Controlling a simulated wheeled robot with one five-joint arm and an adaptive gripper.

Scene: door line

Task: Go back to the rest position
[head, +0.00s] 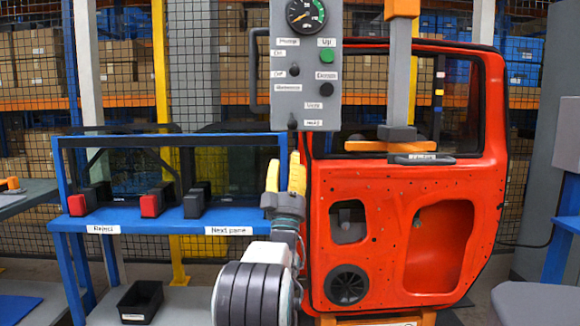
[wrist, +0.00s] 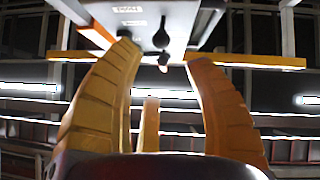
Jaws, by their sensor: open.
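My gripper (head: 286,176) points upward in the head view, with two yellow fingers standing apart. It is in front of the left edge of the red door (head: 385,240) and below the grey control panel (head: 305,70). In the wrist view my gripper (wrist: 165,85) is open, with nothing between its fingers. The underside of the grey panel (wrist: 165,15) shows above the fingertips there. In the head view the panel carries a gauge (head: 306,14), a green button (head: 327,56) and several labelled knobs.
A blue rack (head: 170,226) labelled "Reject" and "Next pane" stands at left, holding dark glass panes. A black bin (head: 140,301) sits low at left. A grey and orange lifting column (head: 399,75) hangs before the door window. A mesh fence and shelves stand behind.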

